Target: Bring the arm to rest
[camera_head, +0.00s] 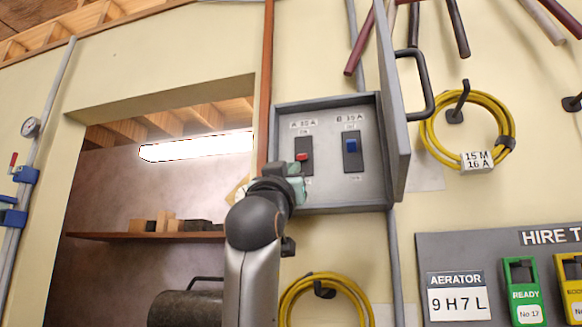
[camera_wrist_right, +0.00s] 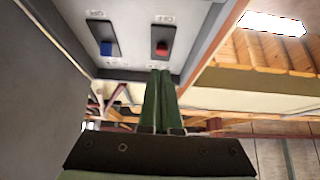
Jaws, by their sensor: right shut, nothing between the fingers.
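My right arm rises from the bottom middle of the head view. Its right gripper (camera_head: 296,186) is in front of the lower left of an open grey switch box (camera_head: 330,194) on the wall. In the right wrist view its two green fingers (camera_wrist_right: 160,76) are closed together and empty. The left switch has a red lever (camera_head: 302,157), just above the gripper; the red lever also shows beyond the fingertips in the wrist view (camera_wrist_right: 161,48). The right switch has a blue lever (camera_head: 350,145), clear of the gripper. I cannot tell whether the fingers touch the box. My left gripper is out of view.
The box's door (camera_head: 393,110) stands open at the right, its handle (camera_head: 425,85) sticking out. A yellow cable coil (camera_head: 427,135) hangs beyond it, another yellow coil (camera_head: 290,300) below. A hire board (camera_head: 440,255) is at lower right. A recess with a shelf (camera_head: 100,236) is at left.

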